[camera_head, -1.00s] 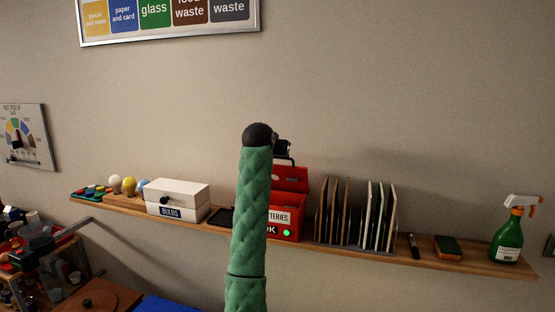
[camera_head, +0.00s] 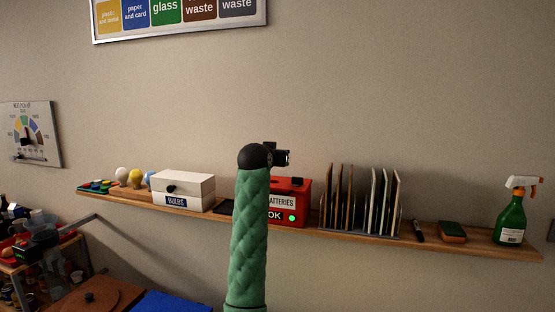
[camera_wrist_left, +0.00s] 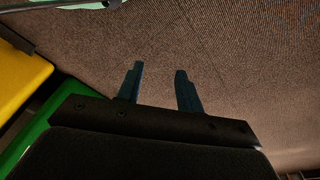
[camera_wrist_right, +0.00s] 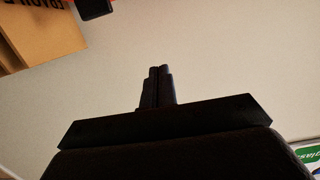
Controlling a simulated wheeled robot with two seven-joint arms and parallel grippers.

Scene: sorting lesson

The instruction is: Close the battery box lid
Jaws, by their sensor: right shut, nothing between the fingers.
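The red battery box (camera_head: 293,204) stands on the wall shelf in the head view, its left part hidden behind my green-sleeved right arm. Its lid (camera_head: 288,184) lies down over the box, with a small black part on top; whether it is fully flush I cannot tell. A green light and "OK" show on the front. My right gripper (camera_head: 284,156) is above the box, apart from the lid. In the right wrist view its fingers (camera_wrist_right: 158,88) are together and empty. My left gripper (camera_wrist_left: 160,88) shows only in the left wrist view, open and empty over a brown textured surface.
On the shelf (camera_head: 350,240), a white bulbs box (camera_head: 184,190) stands left of the battery box. A rack of upright panels (camera_head: 360,205) stands close on its right, then a marker (camera_head: 418,231), a sponge (camera_head: 453,232) and a green spray bottle (camera_head: 510,218).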

